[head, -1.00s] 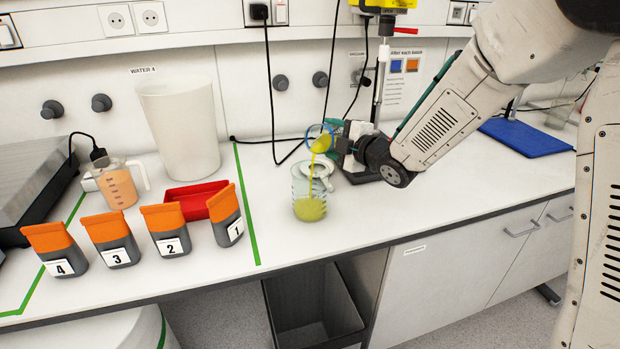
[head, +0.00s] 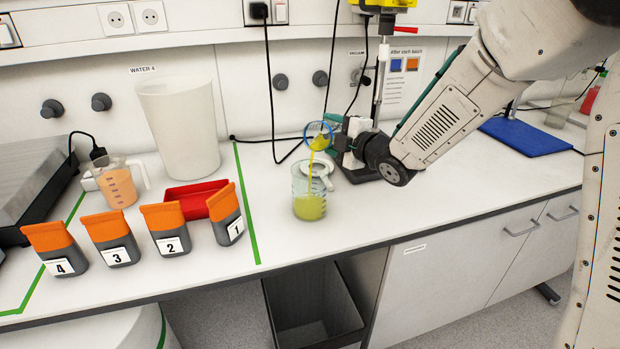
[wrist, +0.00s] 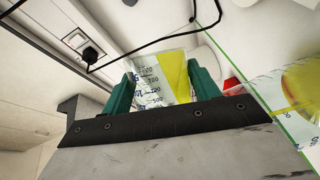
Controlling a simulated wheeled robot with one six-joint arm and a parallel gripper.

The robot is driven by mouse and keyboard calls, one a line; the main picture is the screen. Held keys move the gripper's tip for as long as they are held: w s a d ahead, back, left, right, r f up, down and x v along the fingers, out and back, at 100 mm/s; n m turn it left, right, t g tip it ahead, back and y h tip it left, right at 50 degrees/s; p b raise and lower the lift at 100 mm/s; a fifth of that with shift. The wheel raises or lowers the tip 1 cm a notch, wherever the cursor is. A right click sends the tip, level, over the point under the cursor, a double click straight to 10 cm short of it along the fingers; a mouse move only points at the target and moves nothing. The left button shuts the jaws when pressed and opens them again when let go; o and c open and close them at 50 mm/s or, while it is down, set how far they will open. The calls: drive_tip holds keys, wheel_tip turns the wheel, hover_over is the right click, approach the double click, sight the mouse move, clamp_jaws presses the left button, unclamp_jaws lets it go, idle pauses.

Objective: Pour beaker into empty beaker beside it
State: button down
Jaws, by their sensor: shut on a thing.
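My gripper (wrist: 160,84) is shut on a clear glass beaker (wrist: 155,78) with blue scale marks, held between its teal fingers. In the head view, this held beaker (head: 319,142) is tipped far over, and some yellow liquid is at its lip. A thin yellow stream falls from it into a second glass beaker (head: 307,187). The second beaker stands upright on the bench just below and holds yellow liquid in its lower part. It also shows at the right edge of the wrist view (wrist: 302,85).
A white ring-shaped item and stand base are close behind the standing beaker. To the left are a red tray (head: 190,189), numbered orange-topped containers (head: 165,228), an orange-filled jug (head: 117,186) and a white bin (head: 182,125). A blue board (head: 525,136) lies at right. The bench front right is clear.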

drive_tip(key=shift+s+a+r+n, duration=0.15)
drive_tip(key=shift+s+r+n, duration=0.2)
drive_tip(key=shift+r, duration=0.25)
idle(0.4)
drive_tip(key=shift+s+a+f+n+t+p, duration=0.1)
drive_tip(key=shift+f+n+t+p, duration=0.3)
drive_tip(key=shift+f+n, duration=0.5)
idle(1.2)
drive_tip(key=shift+s+a, duration=0.1)
idle(0.4)
